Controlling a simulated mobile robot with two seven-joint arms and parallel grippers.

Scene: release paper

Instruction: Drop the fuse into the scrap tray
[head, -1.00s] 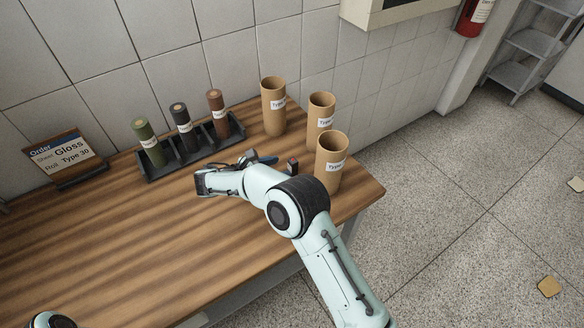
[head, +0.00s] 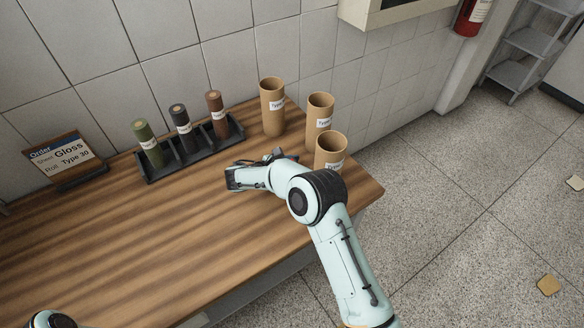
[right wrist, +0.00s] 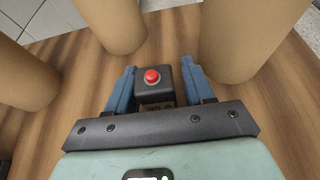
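I see no fuse and no scrap tray in either view. My right gripper (head: 281,156) is low over the table, pointing towards the cardboard tubes. In the right wrist view its blue fingers (right wrist: 158,68) stand apart, open. A small black box with a red button (right wrist: 152,77) lies between or just beyond the fingertips, with narrow gaps on both sides; I cannot tell if it is touched. In the head view my arm hides this box. Only a rounded piece of my left arm shows at the bottom left; its gripper is out of view.
Three cardboard tubes (head: 272,107) stand at the table's right end, close around my right gripper. A black rack (head: 192,159) holds green, black and brown rolls. An order sign (head: 65,160) stands at the left. The table's (head: 130,245) front and left are clear.

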